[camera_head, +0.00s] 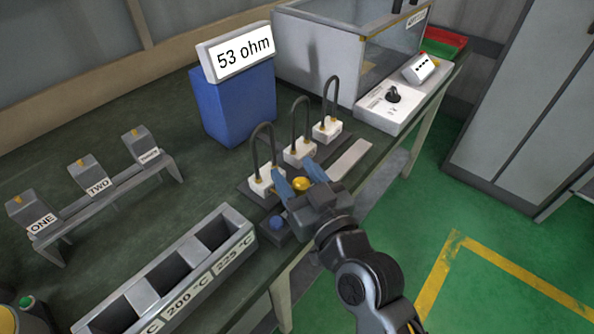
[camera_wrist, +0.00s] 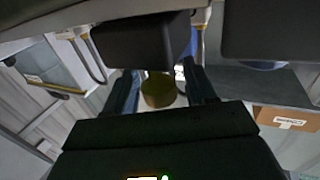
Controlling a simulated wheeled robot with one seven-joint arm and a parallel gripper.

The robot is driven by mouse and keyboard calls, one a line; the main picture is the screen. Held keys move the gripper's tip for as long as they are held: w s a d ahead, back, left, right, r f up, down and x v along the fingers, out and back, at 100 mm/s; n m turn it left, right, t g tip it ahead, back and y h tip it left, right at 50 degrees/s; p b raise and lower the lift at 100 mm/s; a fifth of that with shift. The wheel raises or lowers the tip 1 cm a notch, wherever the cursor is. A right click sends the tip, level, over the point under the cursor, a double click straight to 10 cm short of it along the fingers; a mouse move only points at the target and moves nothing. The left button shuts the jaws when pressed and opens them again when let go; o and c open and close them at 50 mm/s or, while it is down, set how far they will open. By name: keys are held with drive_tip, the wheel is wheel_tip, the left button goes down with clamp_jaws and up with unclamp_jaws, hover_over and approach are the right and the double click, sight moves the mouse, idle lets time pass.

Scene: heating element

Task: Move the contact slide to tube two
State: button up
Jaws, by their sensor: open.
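The contact slide shows as a round yellow knob (camera_head: 301,184) in the head view, beside the white base of the nearest tube. It also appears as a dull yellow disc (camera_wrist: 158,91) in the wrist view. Three dark U-shaped tubes stand in a row on white blocks: the near one (camera_head: 263,150), the middle one (camera_head: 301,115) and the far one (camera_head: 331,97). Their block labels are too small to read. My gripper (camera_head: 297,177) is open, with its blue fingers on either side of the knob. I cannot tell whether they touch it.
A blue box (camera_head: 235,105) with a "53 ohm" display (camera_head: 243,56) stands behind the tubes. A blue button (camera_head: 277,222) is close to my gripper. A grey bin block (camera_head: 170,270) and a stand with ONE, TWO and a third tag (camera_head: 110,200) are left. A glass-fronted case (camera_head: 350,50) stands behind.

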drive_tip(key=shift+c, duration=0.2)
clamp_jaws()
idle(0.4)
